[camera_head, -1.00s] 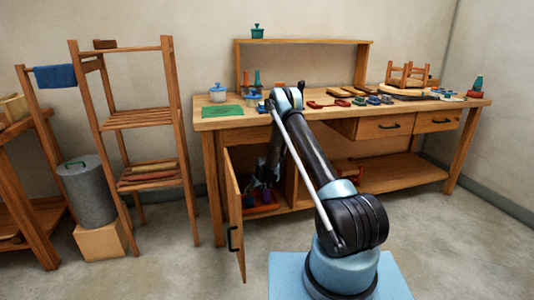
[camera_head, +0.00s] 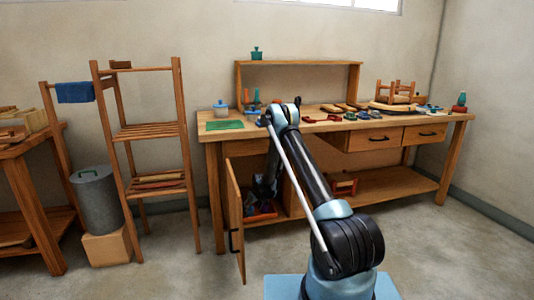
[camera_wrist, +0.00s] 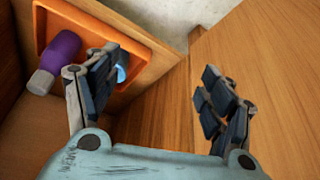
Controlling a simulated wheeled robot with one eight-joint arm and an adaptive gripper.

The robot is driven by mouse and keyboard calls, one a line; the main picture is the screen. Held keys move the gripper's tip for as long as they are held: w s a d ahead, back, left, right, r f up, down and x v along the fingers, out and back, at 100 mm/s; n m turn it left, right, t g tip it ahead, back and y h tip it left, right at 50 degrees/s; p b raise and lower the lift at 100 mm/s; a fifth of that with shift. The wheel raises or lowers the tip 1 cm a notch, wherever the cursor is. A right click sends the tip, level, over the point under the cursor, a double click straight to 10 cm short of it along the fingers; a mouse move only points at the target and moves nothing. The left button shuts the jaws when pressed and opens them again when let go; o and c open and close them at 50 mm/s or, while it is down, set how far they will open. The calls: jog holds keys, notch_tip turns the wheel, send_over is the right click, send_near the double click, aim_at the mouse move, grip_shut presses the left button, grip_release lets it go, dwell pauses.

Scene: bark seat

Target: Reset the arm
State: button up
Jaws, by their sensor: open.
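My arm reaches forward and down to the open cabinet on the left of the workbench (camera_head: 222,150). My gripper (camera_head: 262,190) is small and dark at the cabinet opening in the head view. In the wrist view my gripper (camera_wrist: 162,76) has its two fingers spread wide, with nothing between them. An orange tray (camera_wrist: 140,28) lies beyond the left finger. A purple bottle-like thing with a pale end (camera_wrist: 60,52) lies in it, and a blue round thing (camera_wrist: 122,70) is partly hidden by the finger.
The cabinet door (camera_head: 235,225) stands open to the left of my gripper. A wooden panel (camera_wrist: 240,70) is close by the right finger. A wooden rack (camera_head: 150,132) and grey bin (camera_head: 95,200) stand left. A red crate (camera_head: 345,184) sits on the lower shelf.

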jog(key=s+d+r+m, duration=0.1)
jog(key=s+d+r, duration=0.15)
jog(key=r, duration=0.55)
jog(key=s+d+r, duration=0.2)
jog(key=d+r, duration=0.2)
jog(key=r, duration=0.4)
jog(key=s+d+r+m, duration=0.1)
jog(key=s+d+r, duration=0.15)
jog(key=r, duration=0.55)
jog(key=s+d+r+m+h, duration=0.1)
jog(key=s+d+r, duration=0.3)
jog(key=s+r, duration=0.3)
jog(key=s+d+r+m, duration=0.1)
jog(key=s+d+r, duration=0.4)
jog(key=s+r, duration=0.25)
jog(key=s+d+r+m, duration=0.1)
jog(key=s+d, duration=0.2)
jog(key=s, duration=0.7)
jog(key=s+d+r+m+h, duration=0.1)
jog(key=s+d, duration=0.2)
jog(key=s, duration=0.7)
jog(key=s+d+r, duration=0.2)
jog(key=s+d, duration=0.1)
jog(key=s, duration=0.7)
jog(key=s+d+f+m+g, duration=0.1)
jog(key=s+f, duration=0.4)
jog(key=s, duration=0.4)
jog(key=shift+d+f+h, duration=0.15)
jog(key=shift+f+h, duration=0.1)
jog(key=shift+h, duration=0.15)
